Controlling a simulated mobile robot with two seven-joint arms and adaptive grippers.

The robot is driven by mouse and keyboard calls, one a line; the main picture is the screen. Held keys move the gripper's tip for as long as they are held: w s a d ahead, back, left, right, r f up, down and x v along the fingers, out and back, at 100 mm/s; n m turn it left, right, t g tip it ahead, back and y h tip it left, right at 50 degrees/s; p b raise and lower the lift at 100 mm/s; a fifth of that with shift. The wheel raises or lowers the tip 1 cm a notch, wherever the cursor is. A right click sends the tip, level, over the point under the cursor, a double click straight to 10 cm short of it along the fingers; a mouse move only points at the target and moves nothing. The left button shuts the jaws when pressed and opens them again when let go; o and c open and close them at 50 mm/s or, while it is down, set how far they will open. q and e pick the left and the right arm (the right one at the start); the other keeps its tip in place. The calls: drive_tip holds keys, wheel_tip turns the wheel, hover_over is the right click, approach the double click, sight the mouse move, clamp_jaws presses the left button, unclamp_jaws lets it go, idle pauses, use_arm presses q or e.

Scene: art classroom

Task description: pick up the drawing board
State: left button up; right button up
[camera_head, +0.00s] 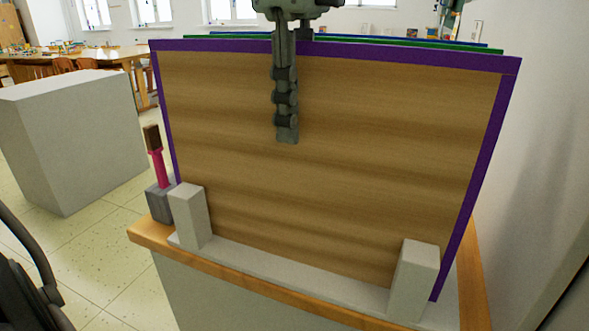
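The drawing board (350,160) is a large brown wood-grain panel with a purple edge. It stands upright in a light grey rack, between two blocks at its lower corners. My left gripper (296,85) reaches down over the board's top edge. One long jointed finger lies in front of the board's face, close to it. The other finger is behind the edge and mostly hidden. Whether they press on the board does not show. A grey-green part at the top right (449,14) looks like my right gripper, cut off by the frame.
Green-edged and blue-edged boards (460,45) stand just behind. The rack's blocks (191,215) rest on a wood-edged stand (153,236). A brush with a pink handle (159,168) stands in a grey holder at left. A grey plinth (72,140) is further left; a wall closes the right.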

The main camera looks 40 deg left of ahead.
use_arm(q)
clamp_jaws()
use_arm(e)
drive_tip(key=shift+w+r, duration=0.1)
drive_tip(key=shift+w, duration=0.05)
use_arm(q)
drive_tip(key=shift+r, duration=0.1)
use_arm(e)
drive_tip(key=shift+a, duration=0.25)
use_arm(q)
wheel_tip(320, 180, up, 8)
drive_tip(key=shift+f+p, duration=0.1)
drive_tip(key=shift+p, duration=0.3)
wheel_tip(320, 180, up, 9)
drive_tip(key=shift+f+p, duration=0.15)
drive_tip(key=shift+p, duration=0.85)
drive_tip(key=shift+r, duration=0.7)
use_arm(e)
wheel_tip(320, 180, down, 7)
drive_tip(key=shift+s+y, duration=0.3)
drive_tip(key=shift+s, duration=0.15)
use_arm(q)
drive_tip(key=shift+s, duration=0.1)
use_arm(e)
drive_tip(key=shift+s, duration=0.1)
